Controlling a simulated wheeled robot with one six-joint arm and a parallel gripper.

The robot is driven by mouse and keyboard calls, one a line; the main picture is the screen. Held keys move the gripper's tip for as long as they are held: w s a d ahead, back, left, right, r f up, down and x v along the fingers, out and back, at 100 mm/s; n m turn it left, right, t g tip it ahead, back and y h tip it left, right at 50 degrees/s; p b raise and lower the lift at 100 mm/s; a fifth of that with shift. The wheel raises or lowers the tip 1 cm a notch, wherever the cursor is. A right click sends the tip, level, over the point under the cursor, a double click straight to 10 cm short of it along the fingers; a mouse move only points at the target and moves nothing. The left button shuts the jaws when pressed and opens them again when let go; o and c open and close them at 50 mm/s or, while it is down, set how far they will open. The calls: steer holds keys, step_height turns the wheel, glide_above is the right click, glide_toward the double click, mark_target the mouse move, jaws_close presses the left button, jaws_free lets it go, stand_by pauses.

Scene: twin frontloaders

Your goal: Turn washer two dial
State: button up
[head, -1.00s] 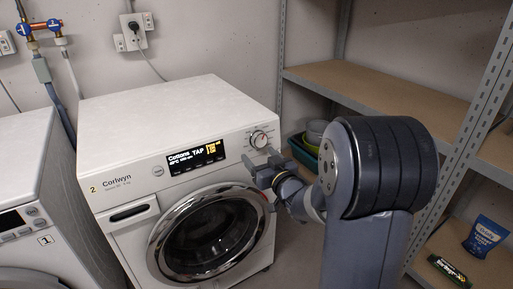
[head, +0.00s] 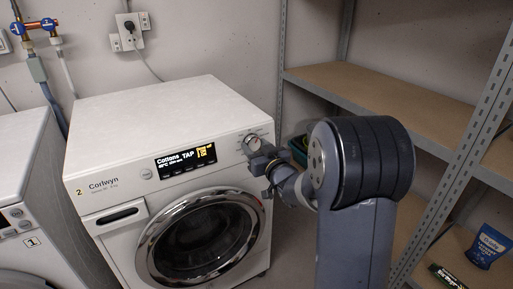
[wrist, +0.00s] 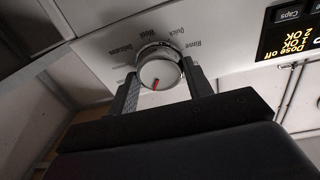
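Washer two (head: 110,205) is the white front loader marked 2, with a lit display reading Cottons and TAP. Its round silver dial (wrist: 160,72) has a red pointer mark, towards the lower left in the wrist view. In the head view the dial (head: 253,140) is partly hidden by my gripper (head: 255,150). In the wrist view my gripper (wrist: 161,78) has one finger on each side of the dial. The fingers stand apart, very close to the dial's rim; I cannot tell whether they touch it. Printed programme names surround the dial.
Washer one (head: 25,190) stands at the left, close beside washer two. A metal shelf rack (head: 385,95) with brown boards is at the right, near my arm. Bare floor shows between washer and rack.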

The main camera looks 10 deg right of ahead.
steer(key=c, duration=0.4)
steer(key=shift+c, duration=0.2)
steer(key=shift+f+n+b, duration=0.1)
steer(key=shift+n+b, duration=0.2)
steer(key=shift+b, duration=0.1)
steer(key=n+y+b, duration=0.1)
steer(key=n+b, duration=0.1)
steer(key=n, duration=0.1)
steer(key=shift+d+n+g+y+b, duration=0.2)
steer(key=shift+n+b, duration=0.25)
steer(key=shift+n, duration=0.65)
steer(key=shift+a+n+g+y+b, duration=0.1)
steer(key=shift+n+y+b, duration=0.3)
steer(key=shift+n, duration=0.7)
steer(key=o, duration=1)
steer(key=shift+c, duration=0.2)
